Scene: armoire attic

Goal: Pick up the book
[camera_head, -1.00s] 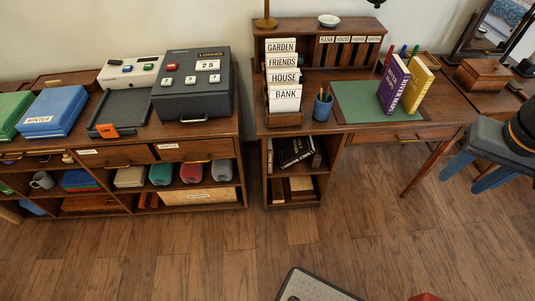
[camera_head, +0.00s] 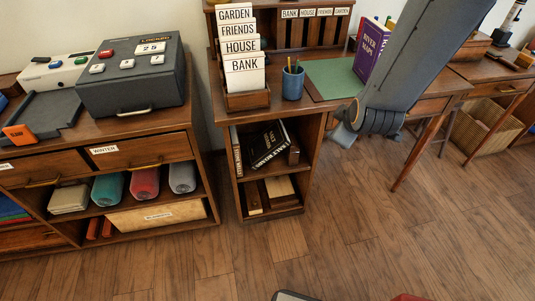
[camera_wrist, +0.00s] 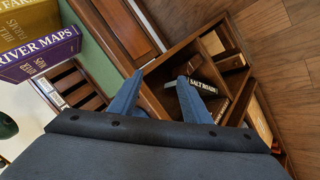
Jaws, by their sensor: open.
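My gripper (camera_head: 345,130) is in front of the desk, and in the wrist view its two blue fingers (camera_wrist: 161,78) are apart with nothing between them. A dark book labelled Salt Roads (camera_head: 268,145) leans in the upper compartment of the small open shelf; in the wrist view it (camera_wrist: 205,87) lies beyond the fingertips, partly hidden by the right finger. A purple book, River Maps (camera_head: 370,48), stands on the desk; it also shows at the wrist view's left (camera_wrist: 38,55). A yellow book (camera_wrist: 28,22) stands beside it, hidden by my arm in the head view.
The open shelf (camera_head: 300,200) also holds other upright books and brown blocks below. A card holder (camera_head: 247,100) and blue pencil cup (camera_head: 292,84) stand above it. A cabinet with a grey locked box (camera_head: 133,80) is at left.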

